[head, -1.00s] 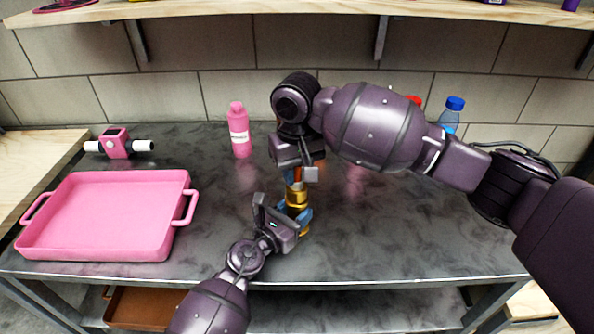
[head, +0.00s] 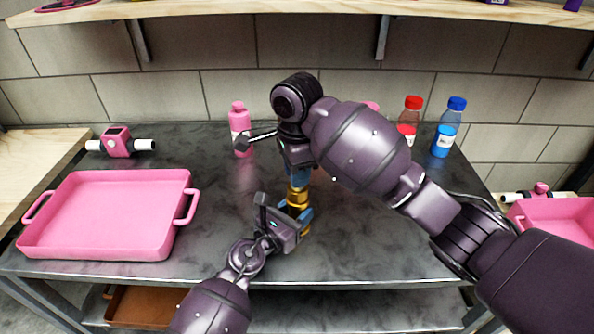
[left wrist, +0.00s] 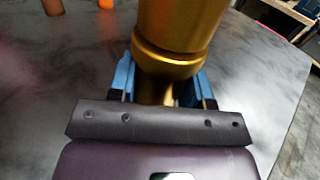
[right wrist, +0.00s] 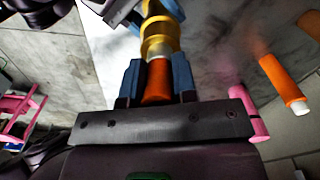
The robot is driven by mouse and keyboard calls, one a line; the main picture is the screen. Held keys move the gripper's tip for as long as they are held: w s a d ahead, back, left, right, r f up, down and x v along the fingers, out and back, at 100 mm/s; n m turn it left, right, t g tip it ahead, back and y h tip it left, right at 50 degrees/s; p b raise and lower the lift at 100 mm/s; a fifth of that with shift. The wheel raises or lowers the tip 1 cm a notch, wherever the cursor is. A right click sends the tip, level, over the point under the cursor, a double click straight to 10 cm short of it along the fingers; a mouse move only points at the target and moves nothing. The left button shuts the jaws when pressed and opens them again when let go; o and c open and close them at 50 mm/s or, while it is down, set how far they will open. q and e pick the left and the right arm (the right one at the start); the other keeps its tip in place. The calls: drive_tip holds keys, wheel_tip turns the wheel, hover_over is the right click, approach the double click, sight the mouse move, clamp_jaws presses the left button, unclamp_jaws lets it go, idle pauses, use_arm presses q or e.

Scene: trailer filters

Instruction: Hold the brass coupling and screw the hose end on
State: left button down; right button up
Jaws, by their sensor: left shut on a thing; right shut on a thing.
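The brass coupling (head: 298,196) stands upright above the table near its middle. My left gripper (head: 300,220) is shut on its lower part; the left wrist view shows the wide gold body (left wrist: 180,30) rising between the blue fingers (left wrist: 165,85). My right gripper (head: 297,178) is directly above, pointing down. In the right wrist view its blue fingers are shut on the orange hose end (right wrist: 158,80), whose pale tip meets the brass coupling (right wrist: 160,38) in line. How far the thread is engaged cannot be told. In the head view the fingers hide the hose end.
A pink tray (head: 183,180) lies left, with a pink device with white pipe ends (head: 117,142) behind it. A pink bottle (head: 239,120) stands at the back, red-capped (head: 412,108) and blue-capped (head: 455,110) bottles at back right. The table front is clear.

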drive_tip(key=m, duration=0.7)
drive_tip(key=shift+w, duration=0.1)
drive_tip(key=o, duration=1)
drive_tip(key=shift+c, duration=0.2)
drive_tip(key=shift+r, duration=2.25)
drive_tip(key=shift+o, duration=0.4)
